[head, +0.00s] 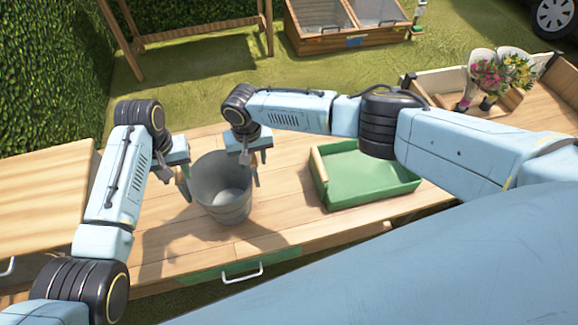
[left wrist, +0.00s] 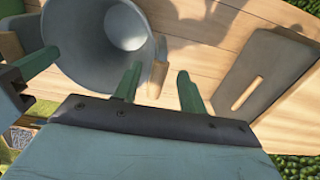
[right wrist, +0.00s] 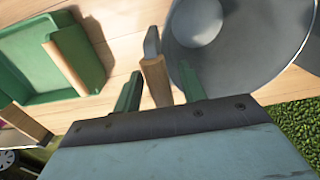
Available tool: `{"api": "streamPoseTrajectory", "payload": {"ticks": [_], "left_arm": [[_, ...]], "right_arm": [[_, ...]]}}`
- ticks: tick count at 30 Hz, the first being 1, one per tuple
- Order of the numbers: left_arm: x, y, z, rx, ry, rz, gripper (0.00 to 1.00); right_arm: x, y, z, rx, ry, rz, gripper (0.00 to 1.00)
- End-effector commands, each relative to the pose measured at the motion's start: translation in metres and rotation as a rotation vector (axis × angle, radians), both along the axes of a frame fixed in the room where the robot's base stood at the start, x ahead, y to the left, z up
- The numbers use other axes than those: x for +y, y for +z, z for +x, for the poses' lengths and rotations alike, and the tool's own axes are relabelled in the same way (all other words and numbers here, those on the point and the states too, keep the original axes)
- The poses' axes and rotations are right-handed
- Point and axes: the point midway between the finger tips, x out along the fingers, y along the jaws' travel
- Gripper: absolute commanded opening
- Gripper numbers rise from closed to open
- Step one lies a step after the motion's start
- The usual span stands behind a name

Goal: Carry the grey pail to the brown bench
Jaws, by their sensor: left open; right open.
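The grey pail (head: 223,190) stands upright on a wooden worktable (head: 290,225). It looks empty and has a wooden grip on each side. My left gripper (head: 186,179) is open at its left side. In the left wrist view one pail grip (left wrist: 158,79) lies between the open fingers. My right gripper (head: 259,168) is open at the pail's right side. In the right wrist view the other grip (right wrist: 155,80) lies between its fingers. I cannot tell whether any finger touches. A brown wooden bench-like frame (head: 200,30) stands on the grass at the back left.
A green tray (head: 370,173) with a wooden grip sits on the worktable to the right of the pail. Another wooden top (head: 40,200) adjoins at the left. Flower bouquets (head: 488,78) stand at the right. A cold frame (head: 345,38) and a hedge (head: 45,75) are behind.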

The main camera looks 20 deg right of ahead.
Motion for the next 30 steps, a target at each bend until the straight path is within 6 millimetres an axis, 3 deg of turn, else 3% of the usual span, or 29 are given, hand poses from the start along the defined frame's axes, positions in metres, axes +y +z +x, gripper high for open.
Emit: {"api": "streamPoseTrajectory", "payload": {"ticks": [6,12,20,30], "left_arm": [[0.0,0.05,0.001,-0.004,0.001,0.0,0.41],[0.0,0.079,0.001,-0.002,0.002,0.0,0.41],[0.0,0.089,0.0,0.001,0.001,0.001,0.41],[0.0,0.088,0.0,0.001,0.001,0.001,0.41]], "right_arm": [[0.0,0.0,0.0,0.0,0.0,0.0,0.41],[0.0,0.0,0.0,0.0,0.0,0.0,0.41],[0.0,0.012,0.0,-0.001,0.001,0.002,0.41],[0.0,0.082,0.001,-0.004,0.002,0.003,0.41]]}}
